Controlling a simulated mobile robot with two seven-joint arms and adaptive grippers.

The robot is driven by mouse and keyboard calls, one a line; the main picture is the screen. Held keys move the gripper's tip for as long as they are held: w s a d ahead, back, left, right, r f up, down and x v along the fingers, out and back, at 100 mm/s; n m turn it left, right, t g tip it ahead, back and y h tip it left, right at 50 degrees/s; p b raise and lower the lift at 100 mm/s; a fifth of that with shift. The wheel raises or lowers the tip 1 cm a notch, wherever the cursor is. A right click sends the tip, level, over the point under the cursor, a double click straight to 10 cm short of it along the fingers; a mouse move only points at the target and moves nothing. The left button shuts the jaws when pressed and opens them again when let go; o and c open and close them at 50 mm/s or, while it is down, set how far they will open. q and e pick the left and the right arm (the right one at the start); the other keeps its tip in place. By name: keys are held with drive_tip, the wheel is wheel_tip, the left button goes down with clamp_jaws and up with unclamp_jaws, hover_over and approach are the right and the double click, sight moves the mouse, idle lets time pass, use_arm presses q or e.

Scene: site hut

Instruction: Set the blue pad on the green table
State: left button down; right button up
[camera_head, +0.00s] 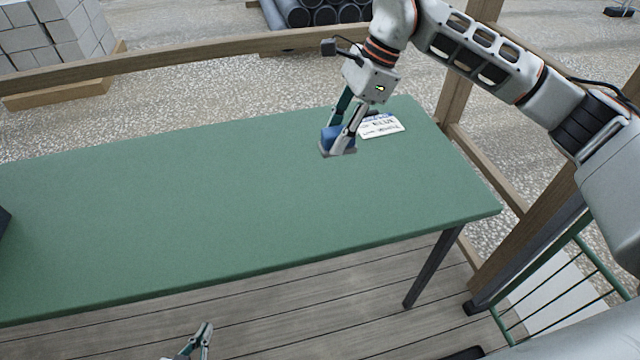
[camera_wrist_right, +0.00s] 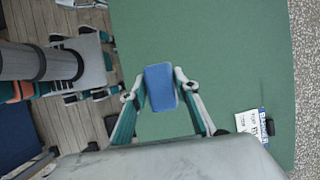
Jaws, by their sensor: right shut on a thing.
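The blue pad (camera_head: 333,137) is held between the fingers of my right gripper (camera_head: 341,148), over the far right part of the green table (camera_head: 230,200). In the right wrist view the blue pad (camera_wrist_right: 160,86) sits between the two fingertips, with the green table top (camera_wrist_right: 215,60) behind it. I cannot tell whether the pad touches the table. My left gripper (camera_head: 203,340) shows at the bottom of the head view, low in front of the table, with nothing seen in it; its fingers look close together, but their gap is unclear.
A dark object (camera_head: 3,220) shows at the table's left edge. Wooden rails (camera_head: 180,62) and a post run behind and right of the table. The table's middle is clear.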

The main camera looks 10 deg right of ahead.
wheel_tip(320, 180, down, 12)
drive_tip(key=shift+r+p, duration=0.1)
drive_tip(key=shift+p, duration=0.25)
drive_tip(key=shift+f, duration=2.75)
drive_tip(key=shift+f, duration=0.15)
drive_tip(key=o, duration=1.2)
drive_tip(key=shift+o, duration=0.2)
